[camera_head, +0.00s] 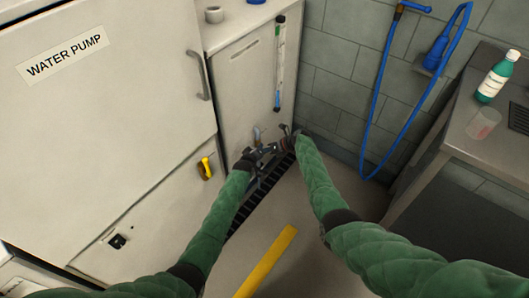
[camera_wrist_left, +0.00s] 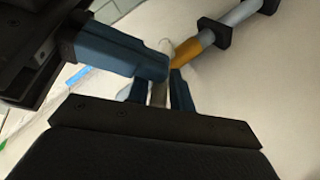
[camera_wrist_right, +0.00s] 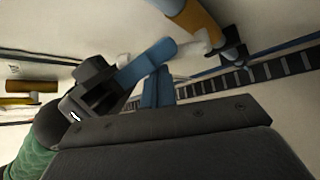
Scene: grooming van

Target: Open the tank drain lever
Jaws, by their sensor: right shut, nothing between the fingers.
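The tank drain lever (camera_wrist_left: 160,88) is a pale grey bar by a pipe with an orange-yellow band (camera_wrist_left: 187,52), low on the white tank panel. In the head view, my left gripper (camera_head: 259,153) is at that pipework. In the left wrist view, its blue fingers (camera_wrist_left: 162,95) stand on both sides of the bar with little gap, seemingly shut on it. My right gripper (camera_head: 286,141) is close beside it. In the right wrist view, its fingers (camera_wrist_right: 157,88) are together and empty. The grippers hide much of the lever in the head view.
A black floor drain grate (camera_head: 246,203) runs below the panel. The WATER PUMP cabinet (camera_head: 120,110) is on the left, with a yellow tag-like part (camera_head: 205,168) low down. A blue hose (camera_head: 372,105) hangs on the tiled wall. A steel counter (camera_head: 440,150) stands at right.

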